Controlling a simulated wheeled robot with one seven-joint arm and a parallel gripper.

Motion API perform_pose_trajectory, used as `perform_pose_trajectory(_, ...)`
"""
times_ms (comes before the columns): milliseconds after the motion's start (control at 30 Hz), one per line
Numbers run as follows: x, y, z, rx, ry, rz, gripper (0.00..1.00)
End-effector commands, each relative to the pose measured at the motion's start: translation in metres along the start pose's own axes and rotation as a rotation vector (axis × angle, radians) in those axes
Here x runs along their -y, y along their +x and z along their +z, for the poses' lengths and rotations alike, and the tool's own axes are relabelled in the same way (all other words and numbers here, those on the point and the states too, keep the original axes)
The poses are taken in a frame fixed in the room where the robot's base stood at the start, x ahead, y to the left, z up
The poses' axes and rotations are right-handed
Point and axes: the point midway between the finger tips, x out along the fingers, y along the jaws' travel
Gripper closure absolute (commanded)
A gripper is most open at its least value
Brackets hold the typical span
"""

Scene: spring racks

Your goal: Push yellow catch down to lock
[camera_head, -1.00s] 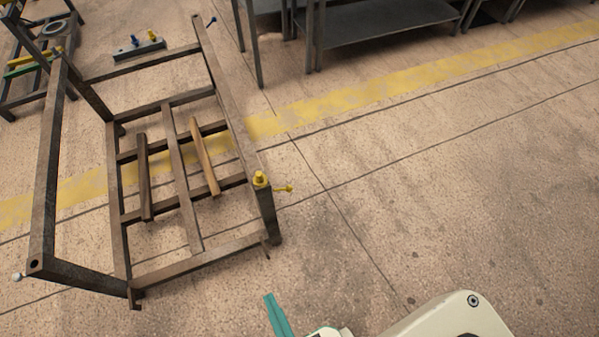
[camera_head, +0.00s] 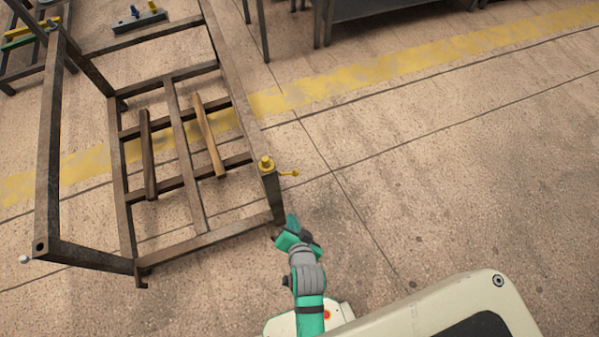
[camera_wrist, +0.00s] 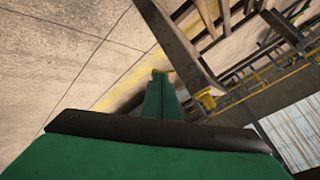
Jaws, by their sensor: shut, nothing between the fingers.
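The yellow catch (camera_head: 289,174) is a small lever that sticks out to the right from the near right corner post of a brown metal rack (camera_head: 206,239). A yellow cap (camera_head: 266,162) sits on top of that post. My gripper (camera_head: 292,220) is shut and empty, just below and in front of the catch in the head view, apart from it. In the wrist view my gripper (camera_wrist: 162,90) points at the post, with the yellow catch (camera_wrist: 160,73) partly hidden behind its tips. The yellow cap (camera_wrist: 207,99) shows to the right of the tips.
The rack's open frame and slats fill the left. Grey shelving (camera_head: 400,8) stands at the back. A small grey block with blue and yellow knobs (camera_head: 139,20) lies at the upper left. The floor to the right is clear.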

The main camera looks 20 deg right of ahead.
Motion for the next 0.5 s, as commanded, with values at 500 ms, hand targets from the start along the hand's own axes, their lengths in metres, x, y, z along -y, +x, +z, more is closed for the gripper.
perform_pose_trajectory(500, 0.009, 0.084, -0.108, 0.279, 0.596, 0.189, 1.00)
